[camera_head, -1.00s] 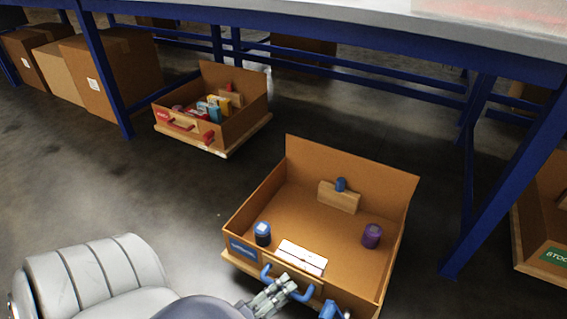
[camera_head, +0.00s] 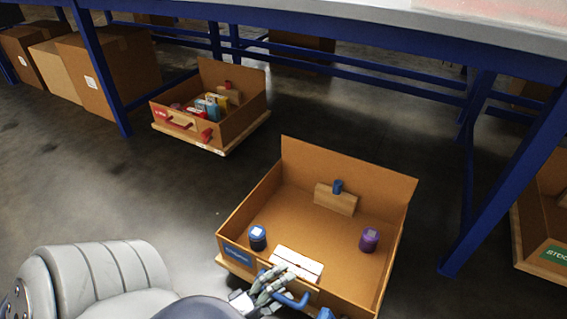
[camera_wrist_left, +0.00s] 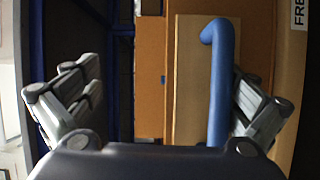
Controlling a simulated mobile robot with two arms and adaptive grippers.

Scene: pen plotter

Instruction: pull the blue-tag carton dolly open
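The blue-tag carton dolly (camera_head: 228,228) is an open brown carton with a blue label (camera_head: 236,252) on its front. It stands out on the floor in front of the blue table frame. Its blue handle (camera_head: 292,300) is partly covered by my left gripper (camera_head: 270,287). In the left wrist view the blue handle (camera_wrist_left: 221,85) stands between the two spread fingers of the left gripper (camera_wrist_left: 165,105), closer to the right finger. A clear gap shows on its left side; contact on the right is unclear. My right gripper is not in view.
The carton holds a dark blue jar (camera_head: 258,238), a purple jar (camera_head: 369,240) and white boxes (camera_head: 298,264). A red-handled carton (camera_head: 240,122) stands behind left, and a green-tag carton (camera_head: 549,225) at right. A blue table leg (camera_head: 497,180) stands to the right.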

